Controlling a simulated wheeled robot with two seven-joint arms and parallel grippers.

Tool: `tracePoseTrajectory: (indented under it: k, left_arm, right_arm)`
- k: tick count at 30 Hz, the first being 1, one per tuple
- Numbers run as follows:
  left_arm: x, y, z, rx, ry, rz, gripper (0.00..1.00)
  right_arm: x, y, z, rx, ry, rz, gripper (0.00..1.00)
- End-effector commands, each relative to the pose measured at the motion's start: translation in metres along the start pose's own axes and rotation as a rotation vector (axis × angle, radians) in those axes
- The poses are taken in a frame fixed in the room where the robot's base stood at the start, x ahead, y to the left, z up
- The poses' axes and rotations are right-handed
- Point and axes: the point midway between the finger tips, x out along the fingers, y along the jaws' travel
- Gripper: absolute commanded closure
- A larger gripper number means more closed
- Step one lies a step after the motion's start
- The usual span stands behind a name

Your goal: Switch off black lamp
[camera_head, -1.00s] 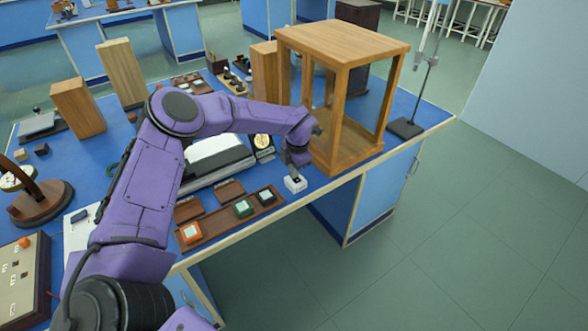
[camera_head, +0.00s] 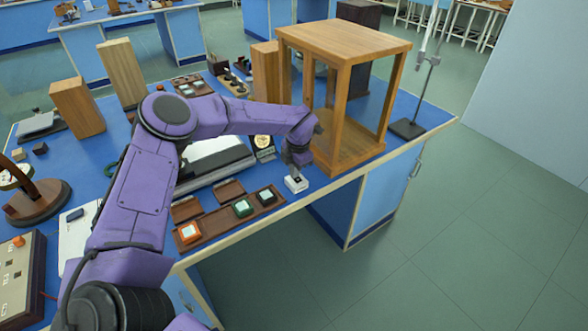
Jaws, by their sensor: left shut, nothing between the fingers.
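My left gripper (camera_head: 296,172) is shut and empty, pointing down at the bench's front edge. Its tip is right over a small white box with a dark top (camera_head: 296,185), which looks like a switch. I cannot tell whether they touch, and the gripper hides part of the box. I cannot pick out a black lamp for certain. My right gripper is not in view.
A wooden open-frame case (camera_head: 345,45) stands just right of the gripper. A brown tray (camera_head: 213,228) with orange and green framed pieces lies to the left. A dark-based stand (camera_head: 407,129) is at the bench's right end. Floor is clear to the right.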

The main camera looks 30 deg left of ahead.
Motion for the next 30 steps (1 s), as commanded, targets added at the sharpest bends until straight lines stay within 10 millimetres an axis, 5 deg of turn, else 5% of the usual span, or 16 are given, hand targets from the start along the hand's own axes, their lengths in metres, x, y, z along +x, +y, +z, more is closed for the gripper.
tracePoseTrajectory:
  k: [1,11,18,20,30]
  left_arm:
    - [0.011,-0.011,-0.006,0.005,0.027,-0.020,1.00]
    - [0.004,-0.013,-0.004,0.007,0.026,-0.021,1.00]
    - [-0.052,-0.003,-0.002,0.001,0.006,-0.006,1.00]
    - [-0.056,-0.004,-0.001,-0.001,0.001,-0.004,1.00]
    - [-0.144,-0.002,0.001,0.000,-0.003,-0.001,1.00]
  right_arm:
    - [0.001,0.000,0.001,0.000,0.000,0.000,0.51]
    - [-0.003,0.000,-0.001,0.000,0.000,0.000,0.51]
    - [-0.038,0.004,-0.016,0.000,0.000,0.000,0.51]
    - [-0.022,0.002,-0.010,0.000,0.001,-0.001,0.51]
    - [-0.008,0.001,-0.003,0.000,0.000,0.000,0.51]
